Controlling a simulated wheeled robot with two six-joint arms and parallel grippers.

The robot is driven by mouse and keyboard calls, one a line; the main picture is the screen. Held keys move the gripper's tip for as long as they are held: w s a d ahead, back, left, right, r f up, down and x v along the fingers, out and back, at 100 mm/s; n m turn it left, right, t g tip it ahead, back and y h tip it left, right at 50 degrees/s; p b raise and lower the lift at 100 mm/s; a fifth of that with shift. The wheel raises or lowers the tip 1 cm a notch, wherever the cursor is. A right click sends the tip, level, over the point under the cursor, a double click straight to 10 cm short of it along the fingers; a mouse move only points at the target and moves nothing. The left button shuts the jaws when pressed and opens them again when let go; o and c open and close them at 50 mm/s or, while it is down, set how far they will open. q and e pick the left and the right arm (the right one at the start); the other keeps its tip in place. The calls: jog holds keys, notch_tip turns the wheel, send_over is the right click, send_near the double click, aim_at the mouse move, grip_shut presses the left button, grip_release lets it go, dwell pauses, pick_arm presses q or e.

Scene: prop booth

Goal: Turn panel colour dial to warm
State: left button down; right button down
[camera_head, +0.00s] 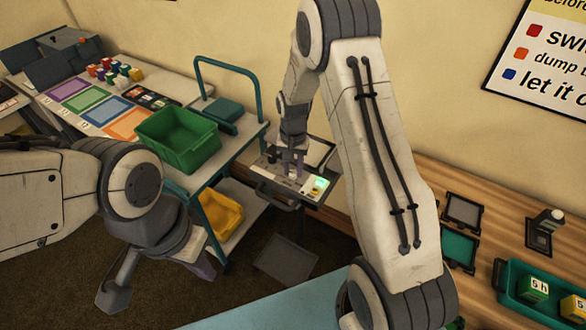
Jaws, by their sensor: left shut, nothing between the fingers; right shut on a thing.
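The pale control panel (270,179) sits on a small stand in the middle of the view. It has a lit green display (320,183) at its right end and a small yellow spot below that. My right gripper (291,172) points down at the panel's top and is shut on the colour dial. The fingers hide the dial, so its pointer and setting cannot be read. My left gripper (203,264) is shut and empty, low over the floor at left, well apart from the panel.
A trolley with a blue handle (230,63) carries a green bin (178,138), with a yellow bin (221,210) below. A table with coloured mats (82,101) stands behind at left. A wooden bench (479,198) at right holds trays and a teal crate (510,284). A dark pedal-like plate (285,258) lies below the panel.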

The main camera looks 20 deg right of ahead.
aim_at(293, 171)
dwell(0.3)
jog(key=c, duration=0.6)
grip_release()
jog(key=shift+r, duration=0.1)
notch_tip(293, 171, up, 10)
jog(key=b, duration=0.2)
jog(key=shift+r+b, duration=0.15)
jog(key=shift+b, duration=0.2)
